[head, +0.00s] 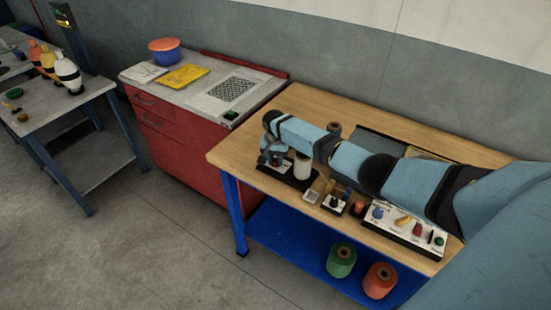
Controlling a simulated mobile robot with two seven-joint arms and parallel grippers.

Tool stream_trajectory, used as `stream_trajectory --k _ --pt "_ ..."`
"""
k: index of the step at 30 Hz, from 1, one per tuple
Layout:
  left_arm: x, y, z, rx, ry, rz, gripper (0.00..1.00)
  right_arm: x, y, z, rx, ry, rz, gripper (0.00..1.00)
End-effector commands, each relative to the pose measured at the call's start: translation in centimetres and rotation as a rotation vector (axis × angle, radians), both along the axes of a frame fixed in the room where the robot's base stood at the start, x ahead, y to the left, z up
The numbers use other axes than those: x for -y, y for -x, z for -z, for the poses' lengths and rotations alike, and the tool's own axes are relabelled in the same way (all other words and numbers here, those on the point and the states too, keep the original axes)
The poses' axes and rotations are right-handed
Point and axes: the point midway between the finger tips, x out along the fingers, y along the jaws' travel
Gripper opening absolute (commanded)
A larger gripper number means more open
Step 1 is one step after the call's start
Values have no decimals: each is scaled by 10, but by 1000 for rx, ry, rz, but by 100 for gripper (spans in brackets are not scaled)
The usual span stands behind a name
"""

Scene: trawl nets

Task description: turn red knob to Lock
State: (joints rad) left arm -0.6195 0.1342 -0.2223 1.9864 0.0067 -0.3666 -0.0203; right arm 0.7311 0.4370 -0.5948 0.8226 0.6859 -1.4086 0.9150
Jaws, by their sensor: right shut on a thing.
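My right arm reaches in from the right across the wooden workbench (310,102). Its gripper (274,158) points down at the bench's left end, over a small black-based device (299,181) with a white spool (302,166) on it. The gripper is shut on the red knob there; only a small reddish bit shows between the fingers. The fingers hide most of the knob, and I cannot read any Lock mark or the knob's angle. My left gripper is not in view.
A panel (383,229) with blue, yellow, red and green controls lies near the bench's front edge, below my forearm. Small boxes with controls (335,204) sit left of it. Green (341,261) and orange (379,281) spools stand on the blue lower shelf. A red cabinet (182,150) adjoins the bench.

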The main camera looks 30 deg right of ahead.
Motion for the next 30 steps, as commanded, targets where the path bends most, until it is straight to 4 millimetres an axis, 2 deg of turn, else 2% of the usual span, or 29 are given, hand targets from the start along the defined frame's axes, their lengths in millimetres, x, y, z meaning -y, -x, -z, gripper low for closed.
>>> stream_trajectory --k 1,2,3,5,13,17,20,30 --pt "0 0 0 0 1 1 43 1 0 -1 1 1 1 3" --pt "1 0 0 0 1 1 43 1 0 -1 1 1 1 32" --pt "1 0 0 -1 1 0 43 1 0 -1 1 1 1 41" --pt "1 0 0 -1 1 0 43 1 0 -1 1 1 1 53" --pt "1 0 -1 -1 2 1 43 0 0 -1 1 1 0 53" --pt "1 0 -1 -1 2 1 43 0 -1 -11 2 -1 -1 53" --pt "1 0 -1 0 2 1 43 0 -1 -27 4 -1 -2 53" --pt "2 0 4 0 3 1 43 -1 -3 -103 4 0 -1 53"
